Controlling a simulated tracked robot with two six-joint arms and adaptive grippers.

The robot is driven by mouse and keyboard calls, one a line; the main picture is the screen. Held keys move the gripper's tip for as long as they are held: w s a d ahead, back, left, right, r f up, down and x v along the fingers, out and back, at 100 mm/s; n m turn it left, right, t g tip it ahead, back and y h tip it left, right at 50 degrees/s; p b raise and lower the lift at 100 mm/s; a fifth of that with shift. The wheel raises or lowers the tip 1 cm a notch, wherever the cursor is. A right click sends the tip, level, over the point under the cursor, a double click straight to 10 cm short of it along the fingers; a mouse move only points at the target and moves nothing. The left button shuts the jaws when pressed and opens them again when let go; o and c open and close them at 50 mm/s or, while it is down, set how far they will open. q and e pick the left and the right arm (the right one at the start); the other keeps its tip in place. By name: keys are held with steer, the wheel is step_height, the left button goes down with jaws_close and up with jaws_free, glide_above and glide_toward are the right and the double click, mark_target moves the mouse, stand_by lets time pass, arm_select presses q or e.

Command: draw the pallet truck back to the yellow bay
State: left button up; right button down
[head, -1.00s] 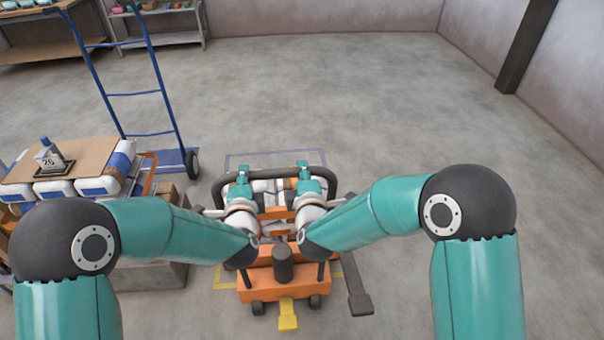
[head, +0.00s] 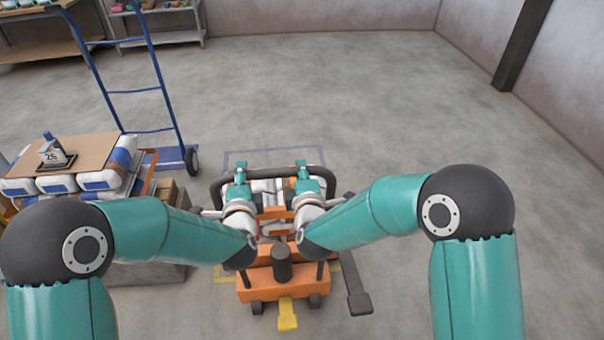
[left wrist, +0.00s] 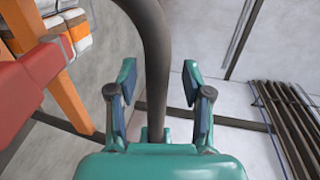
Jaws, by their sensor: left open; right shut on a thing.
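The pallet truck (head: 270,288) is orange with a black loop handle (head: 262,150). It stands in front of me in the head view. My left gripper (head: 240,168) is open at the handle's left side; in the left wrist view its fingers (left wrist: 160,90) stand either side of the dark handle bar (left wrist: 152,45), with gaps visible. My right gripper (head: 303,168) is shut on the handle's right side. Yellow floor lines of the bay (head: 222,280) show beside the truck's orange body; the rest is hidden under the truck and my arms.
A blue hand truck (head: 140,92) stands at the left. Nearer is a stack of white bags (head: 98,180) with a board and a sign marked 26. A blue floor outline (head: 275,152) lies beyond the handle.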

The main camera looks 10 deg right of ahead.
arm_select(q)
steer(key=s+r, duration=0.5)
steer(key=r, duration=0.1)
steer(key=shift+s+r, duration=0.25)
arm_select(e)
steer(key=shift+s+f, duration=0.1)
steer(key=shift+f, duration=0.25)
steer(key=c, duration=1)
jaws_free()
steer(key=shift+o, duration=0.2)
steer(key=shift+r, duration=0.2)
arm_select(q)
step_height(320, 180, up, 4)
steer(key=p, duration=0.4)
steer(key=shift+r, duration=0.25)
arm_select(e)
steer(key=s+r, duration=0.5)
steer(key=r, duration=0.2)
steer(key=shift+s+r, duration=0.15)
steer(key=shift+s, duration=0.25)
arm_select(q)
steer(key=shift+a, duration=0.1)
